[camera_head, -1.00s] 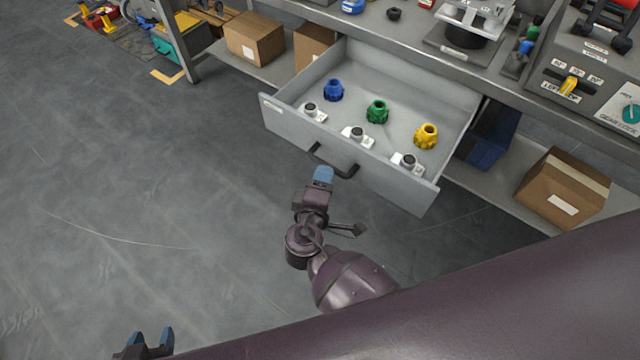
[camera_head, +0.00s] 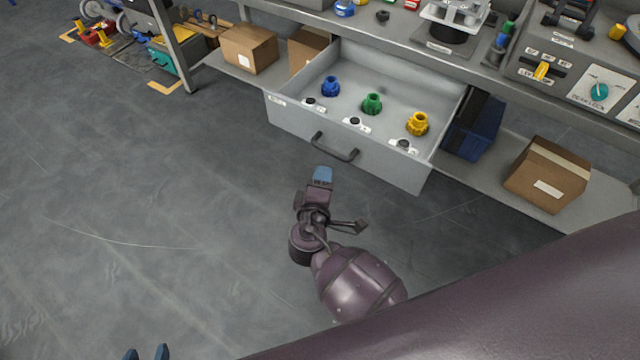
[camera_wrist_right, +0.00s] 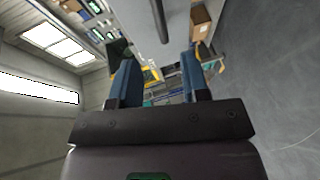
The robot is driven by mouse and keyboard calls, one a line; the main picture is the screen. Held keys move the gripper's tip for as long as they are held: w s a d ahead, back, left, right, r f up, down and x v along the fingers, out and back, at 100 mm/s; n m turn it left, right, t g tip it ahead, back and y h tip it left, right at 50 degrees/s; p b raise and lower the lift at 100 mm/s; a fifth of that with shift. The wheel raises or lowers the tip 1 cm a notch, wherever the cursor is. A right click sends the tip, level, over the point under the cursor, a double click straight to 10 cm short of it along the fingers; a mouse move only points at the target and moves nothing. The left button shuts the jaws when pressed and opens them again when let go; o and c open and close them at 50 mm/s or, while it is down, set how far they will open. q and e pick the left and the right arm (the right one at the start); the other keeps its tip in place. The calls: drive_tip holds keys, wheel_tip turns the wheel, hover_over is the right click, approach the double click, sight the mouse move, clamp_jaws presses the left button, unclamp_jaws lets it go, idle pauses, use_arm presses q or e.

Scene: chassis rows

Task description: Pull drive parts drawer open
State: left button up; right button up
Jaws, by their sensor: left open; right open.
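The drive parts drawer (camera_head: 390,168) is a grey drawer under the workbench, standing pulled out. It holds blue (camera_head: 331,87), green (camera_head: 372,103) and yellow (camera_head: 417,123) toothed parts, with small white-based pieces along its front. Its dark handle (camera_head: 335,149) is on the front face. My right gripper (camera_head: 322,176) is just in front of the handle, apart from it in the head view. In the right wrist view its blue fingers (camera_wrist_right: 160,82) are spread with nothing between them; a dark bar, likely the handle (camera_wrist_right: 159,20), shows beyond them. My left gripper (camera_head: 146,352) is open at the bottom edge, only its fingertips visible.
Cardboard boxes (camera_head: 249,49) and (camera_head: 546,174) another box stand on the lower shelf, with a blue bin (camera_head: 473,128) right of the drawer. A bench leg (camera_head: 172,50) stands at the left. The floor left of the drawer is clear.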

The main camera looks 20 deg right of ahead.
use_arm(q)
drive_tip(key=shift+s+a, duration=0.3)
drive_tip(key=shift+s, duration=0.1)
use_arm(e)
drive_tip(key=shift+s+a, duration=0.15)
drive_tip(key=shift+s, duration=0.15)
use_arm(q)
drive_tip(key=shift+w+d+r, duration=0.1)
drive_tip(key=shift+w, duration=0.3)
drive_tip(key=shift+t, duration=0.3)
drive_tip(key=r+p, duration=0.2)
drive_tip(key=p, duration=0.1)
drive_tip(key=r+p, duration=0.2)
drive_tip(key=shift+s+a, duration=0.25)
drive_tip(key=shift+s, duration=0.15)
use_arm(e)
drive_tip(key=s+d+m+g+y, duration=0.1)
drive_tip(key=s+d+m+y, duration=0.2)
drive_tip(key=s, duration=0.9)
drive_tip(key=s+d+r+m+g+y, duration=0.1)
drive_tip(key=s+d+m+g+y, duration=0.1)
drive_tip(key=s+d+m+y, duration=0.2)
drive_tip(key=s+d+m, duration=0.3)
drive_tip(key=s+d, duration=0.2)
drive_tip(key=s, duration=0.3)
drive_tip(key=shift+s+d+r, duration=0.25)
drive_tip(key=shift+s+d, duration=0.05)
